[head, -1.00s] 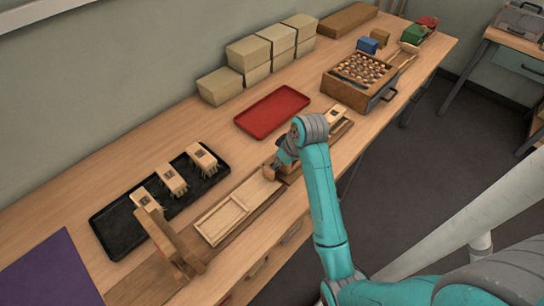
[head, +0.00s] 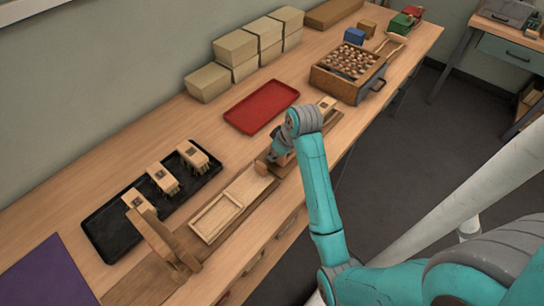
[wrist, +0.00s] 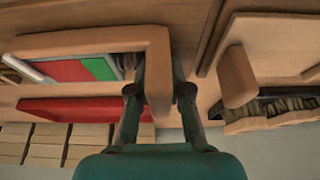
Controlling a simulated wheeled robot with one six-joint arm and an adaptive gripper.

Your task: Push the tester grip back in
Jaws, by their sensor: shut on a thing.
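The tester (head: 285,166) is a low wooden device at the table's front edge, partly hidden by my arm. In the wrist view its red and green gauge strip (wrist: 75,70) shows beside a brush's bristles. My gripper (wrist: 158,92) is shut on the tester grip (wrist: 157,65), a wooden bar that stands between the two fingers. In the head view my gripper (head: 275,157) is low over the tester's left end. A brush (head: 326,103) with a pale wooden back sits at the tester's far right end.
A shallow wooden frame (head: 212,220) lies left of the tester, with a wooden upright (head: 160,240) beyond it. A black tray (head: 105,245) holds three brushes. A red tray (head: 261,105), stacked cream boxes (head: 208,82) and a drawer box (head: 335,82) stand behind and right.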

